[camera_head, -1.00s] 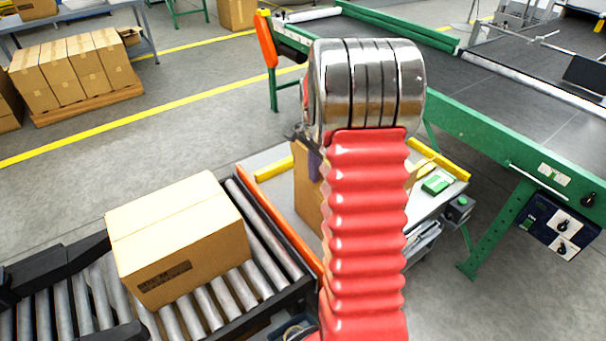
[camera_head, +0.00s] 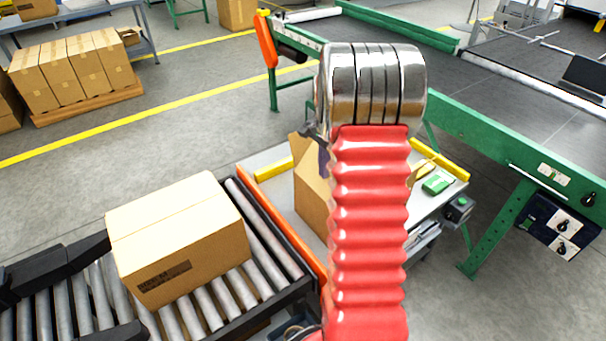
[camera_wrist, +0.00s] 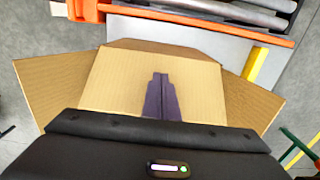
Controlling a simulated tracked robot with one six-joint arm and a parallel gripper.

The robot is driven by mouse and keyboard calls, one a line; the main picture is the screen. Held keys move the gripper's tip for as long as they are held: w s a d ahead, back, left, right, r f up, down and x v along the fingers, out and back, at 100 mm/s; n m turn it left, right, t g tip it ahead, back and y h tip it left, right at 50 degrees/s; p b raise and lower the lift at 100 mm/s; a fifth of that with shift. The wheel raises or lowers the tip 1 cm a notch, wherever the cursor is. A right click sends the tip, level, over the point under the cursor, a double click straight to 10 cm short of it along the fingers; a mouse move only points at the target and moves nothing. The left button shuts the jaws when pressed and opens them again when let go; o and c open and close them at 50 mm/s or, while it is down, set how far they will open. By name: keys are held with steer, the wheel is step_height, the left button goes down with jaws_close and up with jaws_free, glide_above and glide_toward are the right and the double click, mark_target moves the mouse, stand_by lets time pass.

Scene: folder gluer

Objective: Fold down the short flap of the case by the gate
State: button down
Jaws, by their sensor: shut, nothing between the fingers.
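The open cardboard case (camera_head: 311,198) stands on the light bench beside the orange gate bar (camera_head: 276,233), mostly hidden behind my arm in the head view. In the wrist view a broad cardboard flap (camera_wrist: 115,88) lies in the middle, with a side flap spread out on the left (camera_wrist: 45,85) and on the right (camera_wrist: 250,104). My gripper (camera_wrist: 160,80) is shut and empty, its dark fingers lying over the middle flap in that view. Whether they touch it I cannot tell. In the head view only a little of the fingers shows beside my wrist.
A closed carton (camera_head: 180,235) sits on the roller conveyor (camera_head: 232,300) left of the gate. Yellow rails (camera_head: 274,169) edge the bench. A green box (camera_head: 437,185) lies on its right part. A green-framed belt conveyor (camera_head: 480,120) stands behind.

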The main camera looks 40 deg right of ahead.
steer(key=shift+s+d+f, duration=0.1)
steer(key=shift+d+f, duration=0.1)
steer(key=shift+d, duration=0.3)
steer(key=shift+d+f, duration=0.15)
steer(key=shift+d, duration=0.3)
steer(key=shift+d+f, duration=0.85)
steer(key=shift+d, duration=0.15)
steer(key=shift+s+d+f, duration=0.1)
steer(key=shift+d+f, duration=0.6)
steer(key=shift+f, duration=0.2)
